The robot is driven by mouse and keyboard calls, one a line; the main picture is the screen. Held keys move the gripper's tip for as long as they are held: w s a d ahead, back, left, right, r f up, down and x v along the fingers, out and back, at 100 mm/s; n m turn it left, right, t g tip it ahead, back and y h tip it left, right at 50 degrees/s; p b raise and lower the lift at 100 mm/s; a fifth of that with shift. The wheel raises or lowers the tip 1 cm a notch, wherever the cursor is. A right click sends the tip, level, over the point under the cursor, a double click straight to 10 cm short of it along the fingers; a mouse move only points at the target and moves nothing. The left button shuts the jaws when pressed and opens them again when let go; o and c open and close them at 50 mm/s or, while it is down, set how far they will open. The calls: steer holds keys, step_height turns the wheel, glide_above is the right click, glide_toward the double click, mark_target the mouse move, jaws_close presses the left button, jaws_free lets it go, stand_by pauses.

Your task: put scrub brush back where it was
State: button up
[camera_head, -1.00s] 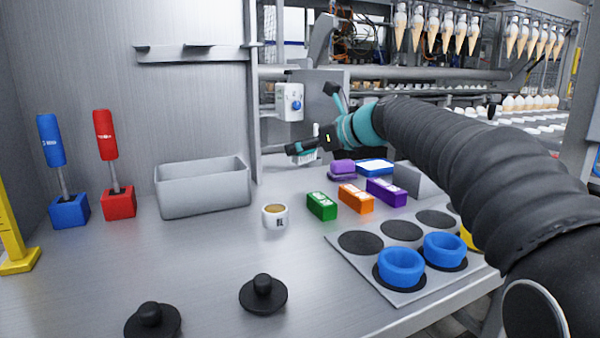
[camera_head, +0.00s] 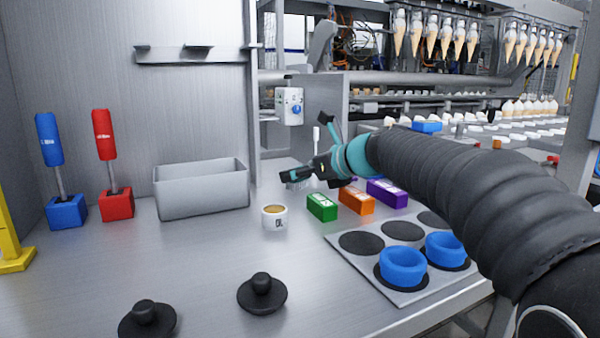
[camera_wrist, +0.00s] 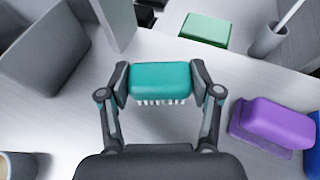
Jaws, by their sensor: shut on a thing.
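My gripper (camera_wrist: 161,95) is shut on a teal scrub brush (camera_wrist: 160,78), one finger at each end. The brush's white bristles show along its near edge in the wrist view. In the head view my gripper (camera_head: 292,177) is over the back of the table, right of the grey bin; white bristles show just below it, and most of the brush is hidden. A purple brush-like block (camera_wrist: 272,125) lies to the right in the wrist view, with part of a blue one (camera_wrist: 314,160) at the edge. I cannot tell whether the held brush touches the table.
A grey bin (camera_head: 203,200) stands left of my gripper. A cup (camera_head: 274,217) and green (camera_head: 321,208), orange (camera_head: 355,200) and purple (camera_head: 386,194) blocks stand nearer. A green block (camera_wrist: 205,30) and a grey holder (camera_wrist: 268,42) lie beyond the brush.

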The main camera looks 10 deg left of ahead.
steer(key=shift+f, duration=0.25)
steer(key=shift+f, duration=0.3)
steer(key=o, duration=1.2)
steer(key=shift+o, duration=0.3)
steer(key=shift+f, duration=0.15)
steer(key=shift+r, duration=0.55)
steer(key=v, duration=1.2)
steer(key=shift+r, duration=0.3)
